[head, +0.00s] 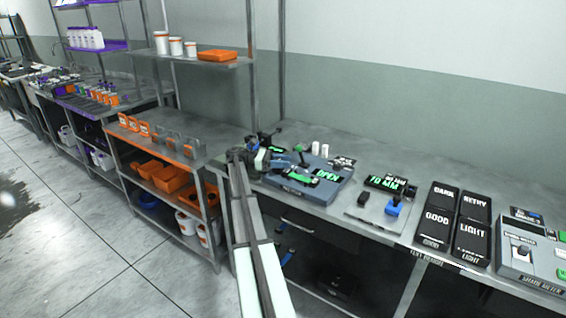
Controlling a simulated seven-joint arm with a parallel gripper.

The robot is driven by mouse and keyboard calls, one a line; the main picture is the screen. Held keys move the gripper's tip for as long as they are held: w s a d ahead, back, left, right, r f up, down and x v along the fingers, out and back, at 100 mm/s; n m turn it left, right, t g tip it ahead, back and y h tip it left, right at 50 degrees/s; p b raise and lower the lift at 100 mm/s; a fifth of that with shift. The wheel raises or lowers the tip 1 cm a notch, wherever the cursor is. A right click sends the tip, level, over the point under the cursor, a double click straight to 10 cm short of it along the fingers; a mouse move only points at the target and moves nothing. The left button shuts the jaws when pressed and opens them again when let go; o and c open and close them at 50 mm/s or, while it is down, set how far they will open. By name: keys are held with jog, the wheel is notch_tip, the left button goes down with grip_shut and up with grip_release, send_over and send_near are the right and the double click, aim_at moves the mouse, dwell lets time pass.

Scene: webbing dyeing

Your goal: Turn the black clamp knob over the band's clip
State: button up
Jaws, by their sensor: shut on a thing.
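The blue-grey clamp fixture (335,192) stands on the bench in the middle of the head view, with a green lit OPEN label (326,174) on it. My gripper (267,157) is at the fixture's left back part, at the end of my arm coming up from the bottom. It is shut on a small dark part there, which appears to be the black clamp knob. My gripper and wrist hide most of that part. Another dark knob or lever end stands at the fixture's back. The band and its clip are too small to tell apart here.
Right of the fixture stand a plate with a blue clamp (394,206), a black 10 MM sign (388,184), black sorting trays (437,216) and a meter (532,252). Shelves with orange bins (170,178) are at left.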

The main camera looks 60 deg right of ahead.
dwell(0.3)
jog(key=o, duration=0.9)
jog(key=shift+o, duration=0.2)
jog(key=shift+r, duration=0.1)
notch_tip(320, 180, up, 10)
